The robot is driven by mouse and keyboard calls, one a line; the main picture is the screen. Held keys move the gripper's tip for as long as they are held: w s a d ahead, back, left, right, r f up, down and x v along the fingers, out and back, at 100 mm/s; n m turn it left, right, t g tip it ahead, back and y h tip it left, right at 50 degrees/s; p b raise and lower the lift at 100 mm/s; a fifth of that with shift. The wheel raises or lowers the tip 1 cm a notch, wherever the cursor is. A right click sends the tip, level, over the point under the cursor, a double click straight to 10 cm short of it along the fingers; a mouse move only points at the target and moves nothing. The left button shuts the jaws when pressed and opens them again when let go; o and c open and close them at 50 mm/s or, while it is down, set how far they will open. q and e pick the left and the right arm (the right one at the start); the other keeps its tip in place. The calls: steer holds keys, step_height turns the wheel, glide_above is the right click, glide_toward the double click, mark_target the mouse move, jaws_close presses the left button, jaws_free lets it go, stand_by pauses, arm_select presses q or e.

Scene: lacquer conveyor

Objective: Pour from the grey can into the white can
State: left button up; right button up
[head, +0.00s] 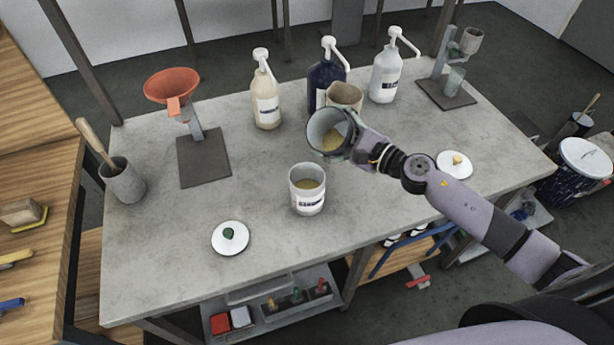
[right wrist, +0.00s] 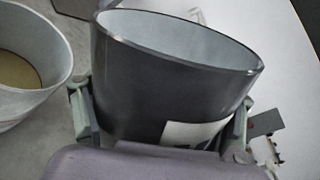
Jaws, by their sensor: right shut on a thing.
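The grey can (head: 316,143) is in my right gripper (head: 354,141), above the table and behind the white can. It is tilted with its mouth toward the left and front, and tan material shows inside. In the right wrist view the gripper's fingers (right wrist: 160,112) clasp both sides of the grey can (right wrist: 145,75). The white can (head: 307,198) stands upright and open on the table, with a label and tan material inside. It also shows at the left of the right wrist view (right wrist: 30,103). No stream between the cans is visible. My left gripper is out of view.
Pump bottles (head: 266,95) and a beige container (head: 345,95) stand behind. An orange funnel stand (head: 203,157) and a pestle cup (head: 122,182) are left. A green-knobbed lid (head: 229,246) lies front left, a yellow-knobbed lid (head: 455,171) right.

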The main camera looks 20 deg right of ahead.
mark_target(339, 118)
steer(key=f+m+b, duration=0.1)
steer(key=w+d+f+m+b, duration=0.1)
steer(key=b, duration=0.1)
steer(key=shift+d+f+m, duration=0.2)
steer(key=shift+f+m, duration=0.1)
steer(key=shift+m, duration=0.7)
steer(key=f+b, duration=0.1)
steer(key=b, duration=0.1)
steer(key=f+b, duration=0.1)
steer(key=f, duration=0.1)
steer(key=f+b, duration=0.2)
steer(key=shift+w+d+b, duration=0.15)
steer(key=shift+d+b, duration=0.2)
steer(key=shift+d, duration=0.05)
steer(key=r+p, duration=0.2)
steer(key=r+m+p, duration=0.1)
steer(key=r+p, duration=0.1)
steer(key=r, duration=0.1)
steer(key=d+r+m+p, duration=0.1)
steer(key=r, duration=0.1)
steer(key=shift+w+r+y+p, duration=0.25)
steer(key=shift+y+p, duration=0.15)
steer(key=shift+w+d+m, duration=0.1)
steer(key=shift+m, duration=0.2)
steer(key=shift+w+d+r+m, duration=0.15)
steer(key=shift+d+m, duration=0.1)
steer(key=shift+m, duration=0.45)
steer(key=shift+r, duration=0.1)
